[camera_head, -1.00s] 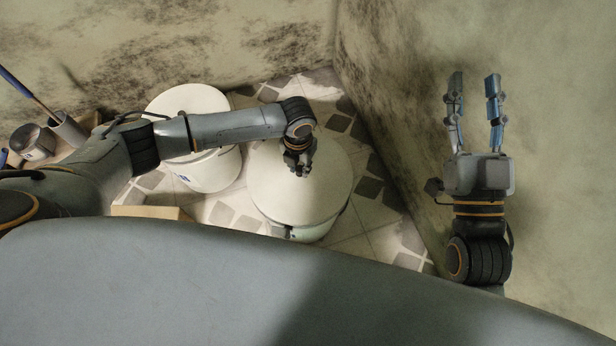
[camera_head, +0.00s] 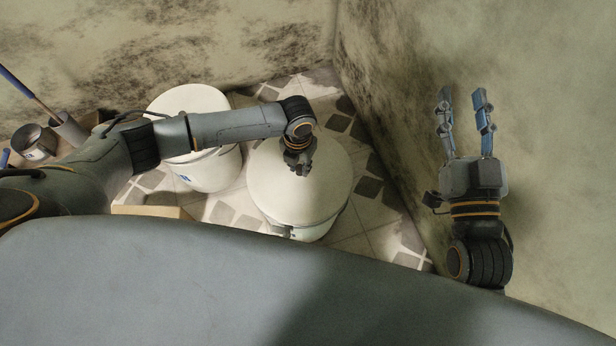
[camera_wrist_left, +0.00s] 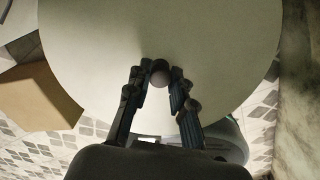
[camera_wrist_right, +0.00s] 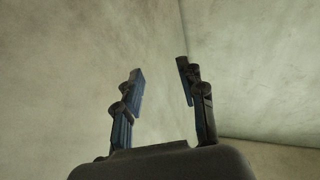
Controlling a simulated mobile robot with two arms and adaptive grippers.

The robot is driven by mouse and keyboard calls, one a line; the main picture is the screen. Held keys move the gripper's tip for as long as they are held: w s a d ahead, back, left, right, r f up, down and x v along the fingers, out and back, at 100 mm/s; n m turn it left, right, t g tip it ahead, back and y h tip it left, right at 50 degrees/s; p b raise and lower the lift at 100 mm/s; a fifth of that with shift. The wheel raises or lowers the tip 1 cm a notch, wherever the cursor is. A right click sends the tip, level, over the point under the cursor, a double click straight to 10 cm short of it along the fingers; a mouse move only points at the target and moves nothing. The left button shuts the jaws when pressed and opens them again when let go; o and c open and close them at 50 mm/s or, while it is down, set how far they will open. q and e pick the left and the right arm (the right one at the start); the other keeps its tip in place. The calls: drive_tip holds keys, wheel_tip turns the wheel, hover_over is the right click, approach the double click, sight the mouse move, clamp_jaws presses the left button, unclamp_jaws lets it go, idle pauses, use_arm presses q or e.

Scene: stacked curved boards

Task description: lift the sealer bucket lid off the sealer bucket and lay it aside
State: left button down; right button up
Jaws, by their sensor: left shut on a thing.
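The sealer bucket lid (camera_head: 285,190) is a wide, pale round disc with a small round knob (camera_wrist_left: 159,72) at its middle. My left gripper (camera_head: 300,166) reaches down from above and is shut on the knob, as the left wrist view shows. The sealer bucket (camera_head: 312,231) stands on the floor under the lid, with only a strip of its wall in sight. I cannot tell whether there is a gap between lid and bucket. My right gripper (camera_head: 462,93) is open and empty, raised beside the right wall, far from the lid.
A second white bucket (camera_head: 212,171) with a blue mark stands close on the left, partly behind my left arm. A tan box (camera_head: 150,211) lies at lower left. Containers with a brush (camera_head: 70,130) stand at far left. Mouldy walls (camera_head: 480,40) close the corner; tiled floor (camera_head: 375,205) shows at right.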

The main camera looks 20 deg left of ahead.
use_arm(q)
drive_tip(key=shift+r, duration=0.2)
drive_tip(key=shift+r+p, duration=0.25)
drive_tip(key=shift+p, duration=0.25)
drive_tip(key=shift+r+p, duration=0.35)
drive_tip(key=shift+p, duration=0.05)
drive_tip(key=shift+r, duration=0.15)
use_arm(e)
wheel_tip(320, 180, down, 10)
drive_tip(key=s+d+g+h, duration=0.1)
drive_tip(key=g+h, duration=0.1)
drive_tip(key=g, duration=0.4)
drive_tip(key=shift+d+r, duration=0.2)
drive_tip(key=shift+d, duration=0.15)
idle(0.8)
drive_tip(key=shift+s, duration=0.1)
use_arm(q)
drive_tip(key=c, duration=1.9)
unclamp_jaws()
clamp_jaws()
drive_tip(key=shift+w+r, duration=0.1)
